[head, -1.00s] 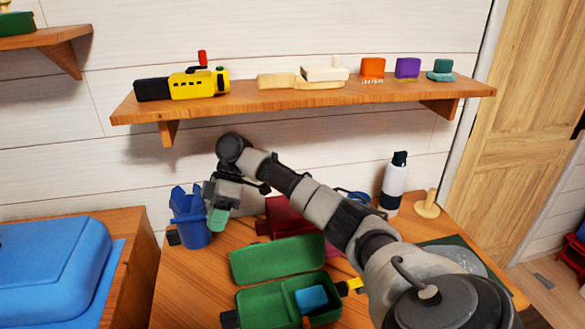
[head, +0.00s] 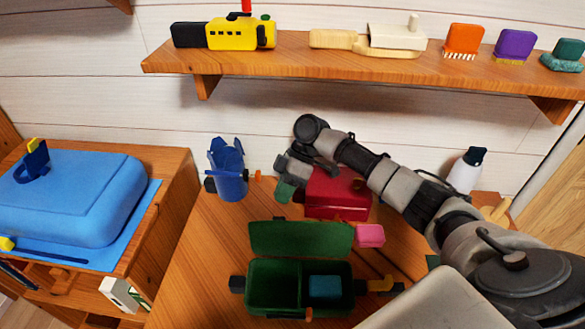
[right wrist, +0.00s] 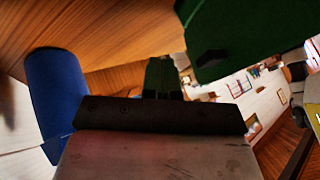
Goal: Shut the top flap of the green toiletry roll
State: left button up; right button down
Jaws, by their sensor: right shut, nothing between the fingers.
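The green toiletry roll (head: 258,290) lies open on the wooden table in the head view. Its top flap (head: 300,238) is raised and leans back behind the body. A blue block (head: 324,288) sits in its right compartment; the left one looks empty. My right gripper (head: 285,191) is shut and empty, behind and above the flap, apart from it, between the blue cup and the red box. In the right wrist view the shut fingers (right wrist: 163,78) point away, with a green part, likely the flap (right wrist: 245,35), at upper right. My left gripper is out of view.
A blue cup (head: 230,175) stands at the left, also in the right wrist view (right wrist: 50,100). A red box (head: 337,194) and a pink block (head: 370,236) are behind the roll. A white bottle (head: 466,172) stands at right. A shelf (head: 350,62) hangs above. The table's left front is clear.

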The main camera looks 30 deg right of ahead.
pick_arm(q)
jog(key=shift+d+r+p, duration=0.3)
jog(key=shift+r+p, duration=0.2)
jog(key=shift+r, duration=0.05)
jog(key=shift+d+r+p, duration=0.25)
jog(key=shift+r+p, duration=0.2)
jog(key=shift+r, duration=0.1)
pick_arm(e)
jog(key=s, duration=0.1)
jog(key=s+a, duration=0.2)
jog(key=shift+s+a+r, duration=0.2)
jog(key=shift+r, duration=0.05)
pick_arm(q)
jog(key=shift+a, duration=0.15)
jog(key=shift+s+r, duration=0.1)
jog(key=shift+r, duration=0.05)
pick_arm(e)
jog(key=shift+a+r, duration=0.1)
